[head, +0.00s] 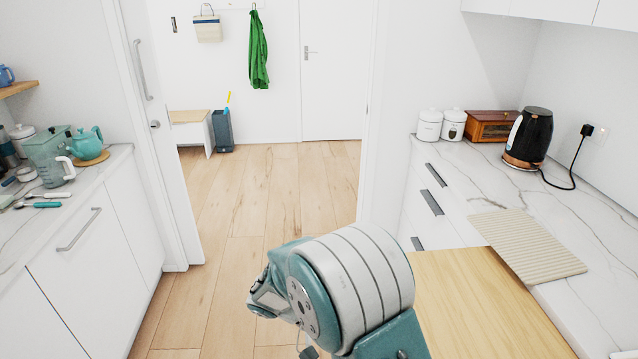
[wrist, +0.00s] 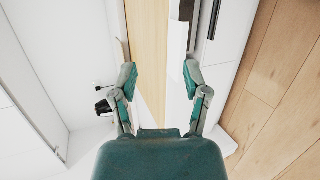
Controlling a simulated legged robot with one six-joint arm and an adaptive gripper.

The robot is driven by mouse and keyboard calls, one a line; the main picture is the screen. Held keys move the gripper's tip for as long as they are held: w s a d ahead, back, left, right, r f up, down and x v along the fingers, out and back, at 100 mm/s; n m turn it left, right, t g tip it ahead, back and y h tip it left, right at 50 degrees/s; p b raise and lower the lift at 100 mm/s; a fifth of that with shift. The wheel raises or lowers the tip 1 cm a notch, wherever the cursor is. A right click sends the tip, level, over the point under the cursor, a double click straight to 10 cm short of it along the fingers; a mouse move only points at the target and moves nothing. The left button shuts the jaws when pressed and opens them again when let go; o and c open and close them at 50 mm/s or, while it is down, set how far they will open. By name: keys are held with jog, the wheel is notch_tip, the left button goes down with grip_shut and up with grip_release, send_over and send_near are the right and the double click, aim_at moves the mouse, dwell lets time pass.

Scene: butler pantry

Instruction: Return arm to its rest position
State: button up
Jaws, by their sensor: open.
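My arm is folded up at the bottom middle of the head view, a teal and white joint above the floor beside the right counter. In the wrist view my gripper (wrist: 160,77) has its two teal fingers spread wide apart, with nothing between them. A pale wood surface and a white edge show beyond the fingers. In the head view the fingers cannot be made out clearly behind the arm joint.
A pale wood board (head: 478,305) lies close right of my arm. The marble counter (head: 600,240) holds a ribbed mat (head: 525,246), a black kettle (head: 530,138) and white canisters (head: 430,125). A blender jug (head: 48,160) and teapot (head: 88,143) stand left. The floor (head: 265,195) between is clear.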

jog(key=s+d+r+t+y, duration=0.3)
jog(key=s+d+r+y, duration=0.1)
jog(key=s+r+y, duration=0.2)
jog(key=s+d+r+t+y, duration=0.3)
jog(key=s+r+t+y, duration=0.1)
jog(key=s+r+y, duration=0.3)
notch_tip(320, 180, up, 4)
jog(key=shift+s+d+f+t, duration=0.1)
jog(key=shift+s+d+t, duration=0.25)
jog(key=shift+s, duration=0.85)
